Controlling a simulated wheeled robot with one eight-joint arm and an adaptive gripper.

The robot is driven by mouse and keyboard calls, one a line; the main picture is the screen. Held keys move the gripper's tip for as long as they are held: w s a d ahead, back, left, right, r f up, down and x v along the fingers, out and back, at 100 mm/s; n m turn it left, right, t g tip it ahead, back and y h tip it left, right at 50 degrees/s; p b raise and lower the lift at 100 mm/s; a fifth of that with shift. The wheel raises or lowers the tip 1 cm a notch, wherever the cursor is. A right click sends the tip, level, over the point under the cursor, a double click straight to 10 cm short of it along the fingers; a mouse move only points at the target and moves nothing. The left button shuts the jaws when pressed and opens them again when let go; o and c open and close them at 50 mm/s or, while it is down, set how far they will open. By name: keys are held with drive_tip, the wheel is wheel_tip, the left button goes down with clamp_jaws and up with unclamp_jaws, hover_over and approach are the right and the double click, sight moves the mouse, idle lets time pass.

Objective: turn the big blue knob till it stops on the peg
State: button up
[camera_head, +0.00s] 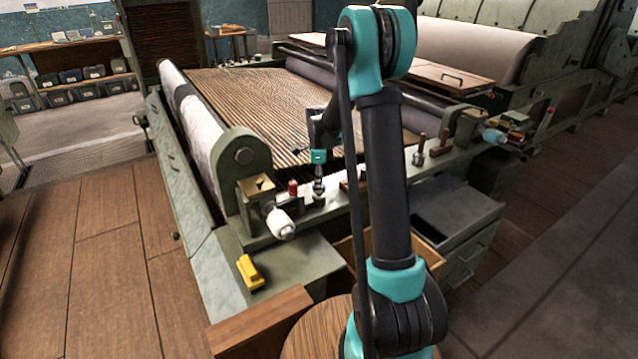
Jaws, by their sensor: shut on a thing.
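My gripper (318,186) points down over the front ledge of the machine, left of my upright arm. It is small in the view and its fingers look closed around a small blue-grey piece at the ledge, which I take to be the big blue knob (318,198). The fingers cover most of the knob, so its turn angle does not show. I cannot make out the peg or whether the knob touches it.
A red piece (293,188) stands just left of my gripper. A white handle (281,224) juts out in front, and a yellow block (250,271) lies nearer. A slatted lattice apron (260,105) lies behind. A metal knob (418,157) stands right of my arm.

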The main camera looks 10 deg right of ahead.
idle(0.4)
drive_tip(key=o, duration=1.2)
drive_tip(key=shift+c, duration=0.2)
drive_tip(key=shift+r, duration=0.15)
wheel_tip(320, 180, up, 12)
